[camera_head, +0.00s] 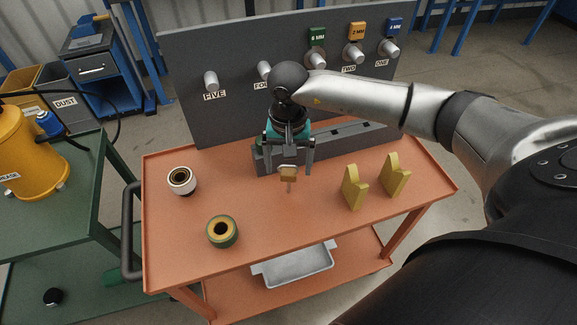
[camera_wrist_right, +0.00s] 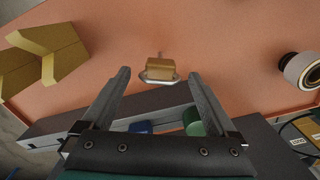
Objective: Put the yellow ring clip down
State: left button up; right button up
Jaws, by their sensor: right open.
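The yellow ring clip (camera_head: 288,174) is a small golden-yellow block with a thin pin, over the orange cart top. In the right wrist view the clip (camera_wrist_right: 160,70) also shows a metal ring edge. My right gripper (camera_head: 289,172) points down around the clip with its fingers spread. In the right wrist view the fingertips (camera_wrist_right: 160,74) stand apart on either side of the clip, with gaps between. I cannot tell whether the clip fully rests on the cart top. My left gripper is not in view.
A grey panel (camera_head: 235,100) with several labelled couplers stands behind. A grey rail (camera_head: 345,135) lies at its foot. Two yellow brackets (camera_head: 354,188) stand right. A white-rimmed ring (camera_head: 181,180) and a green-and-yellow ring (camera_head: 222,231) lie left. The cart's (camera_head: 300,235) front middle is clear.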

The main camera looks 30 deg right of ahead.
notch_tip(320, 180, up, 11)
jog(key=shift+f+p, duration=0.15)
jog(key=shift+p, duration=0.3)
